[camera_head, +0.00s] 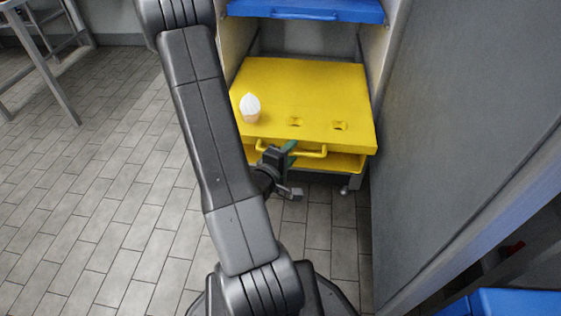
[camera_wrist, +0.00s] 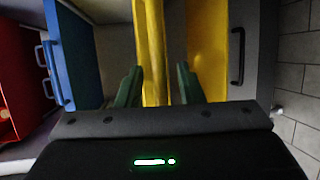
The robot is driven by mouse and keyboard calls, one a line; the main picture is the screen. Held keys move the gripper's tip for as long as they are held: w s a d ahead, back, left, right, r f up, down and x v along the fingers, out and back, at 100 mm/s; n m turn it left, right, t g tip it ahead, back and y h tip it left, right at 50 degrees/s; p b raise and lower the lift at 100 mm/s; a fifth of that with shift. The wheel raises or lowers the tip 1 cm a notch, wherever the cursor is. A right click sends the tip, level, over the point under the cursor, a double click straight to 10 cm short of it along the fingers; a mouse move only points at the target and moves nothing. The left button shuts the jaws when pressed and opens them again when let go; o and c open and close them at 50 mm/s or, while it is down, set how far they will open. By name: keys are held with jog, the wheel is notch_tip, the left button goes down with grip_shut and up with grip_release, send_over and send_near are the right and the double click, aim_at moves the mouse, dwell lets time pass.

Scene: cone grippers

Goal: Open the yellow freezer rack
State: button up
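The yellow freezer rack (camera_head: 310,85) is slid partway out of the freezer, its flat top with small holes showing. A pale cone with a white top (camera_head: 250,107) stands upright at its left side. The rack's yellow handle (camera_head: 312,153) runs along its front edge. My gripper (camera_head: 284,164) is at the left part of this handle, in front of the rack. In the wrist view my gripper's two green fingers (camera_wrist: 158,88) are spread apart, with a yellow bar or edge (camera_wrist: 151,45) between them. I cannot tell whether either finger touches it.
A blue rack (camera_head: 305,10) with a blue handle is above. In the wrist view, a red rack (camera_wrist: 20,80) lies beyond the blue one, and a grey front with a black handle (camera_wrist: 237,56) is at right. A grey wall panel (camera_head: 455,110) stands close at right.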

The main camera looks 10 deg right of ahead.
jog(key=p+v, duration=0.2)
jog(key=v, duration=1.1)
jog(key=shift+s, duration=0.25)
jog(key=shift+a, duration=0.1)
jog(key=shift+w, duration=0.1)
dwell(0.4)
jog(key=b+x, duration=0.1)
jog(key=x, duration=1)
jog(key=shift+w+d+b, duration=0.2)
jog(key=shift+w+b, duration=0.05)
jog(key=shift+b, duration=0.15)
jog(key=shift+a, duration=0.1)
dwell(0.4)
